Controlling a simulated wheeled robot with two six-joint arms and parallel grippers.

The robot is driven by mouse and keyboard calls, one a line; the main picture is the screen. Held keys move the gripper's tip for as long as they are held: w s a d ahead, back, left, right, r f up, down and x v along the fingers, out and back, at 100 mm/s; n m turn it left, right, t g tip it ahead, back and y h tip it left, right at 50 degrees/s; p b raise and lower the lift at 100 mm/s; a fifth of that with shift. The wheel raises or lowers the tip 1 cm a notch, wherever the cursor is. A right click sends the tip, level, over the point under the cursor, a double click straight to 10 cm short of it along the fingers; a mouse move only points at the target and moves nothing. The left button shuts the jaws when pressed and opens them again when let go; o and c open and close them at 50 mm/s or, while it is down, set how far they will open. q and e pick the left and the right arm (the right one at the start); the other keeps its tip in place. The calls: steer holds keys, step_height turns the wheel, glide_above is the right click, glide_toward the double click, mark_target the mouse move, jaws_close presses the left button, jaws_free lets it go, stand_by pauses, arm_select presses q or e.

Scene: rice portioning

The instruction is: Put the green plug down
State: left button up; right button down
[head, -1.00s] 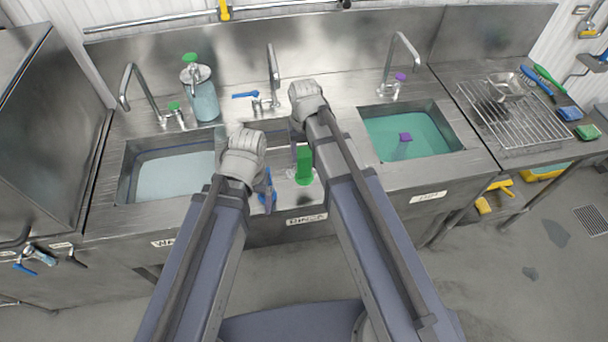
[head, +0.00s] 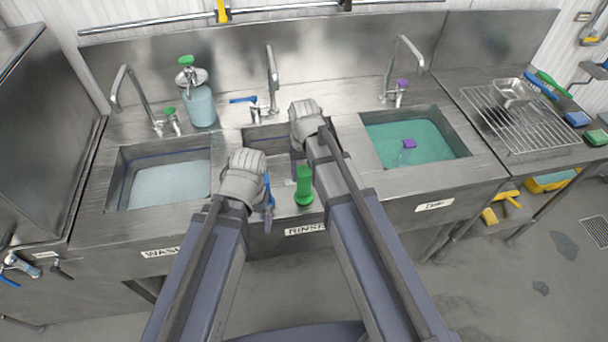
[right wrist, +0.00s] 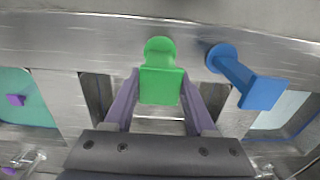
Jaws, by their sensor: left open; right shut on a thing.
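The green plug (head: 305,187) has a round end and a blocky body. It is between the purple fingers of my right gripper (right wrist: 159,88), which is shut on it. It is at the front of the middle rinse sink (head: 262,134); I cannot tell whether it touches the steel. In the right wrist view the plug (right wrist: 160,84) sits centred between the fingers. A blue plug (right wrist: 260,92) is beside it, near the sink front, close to my left arm in the head view. My left gripper (head: 262,196) is open; its fingers are mostly hidden.
The wash sink (head: 117,180) is on the left and the dip sink (head: 465,148) on the right, with a purple-topped item (head: 409,144) in it. A dispenser bottle (head: 200,105) stands behind. A wire rack (head: 535,130) and brushes lie at the right. My arms cover part of the middle counter.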

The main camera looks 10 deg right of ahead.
steer(key=shift+f, duration=0.15)
steer(key=shift+c, duration=1.1)
jaws_free()
step_height(320, 180, up, 12)
steer(key=p, duration=1.2)
steer(key=shift+r, duration=0.2)
steer(key=shift+f, duration=0.2)
step_height(320, 180, down, 12)
steer(key=b, duration=1.2)
steer(key=shift+r, duration=0.15)
steer(key=shift+r, duration=0.15)
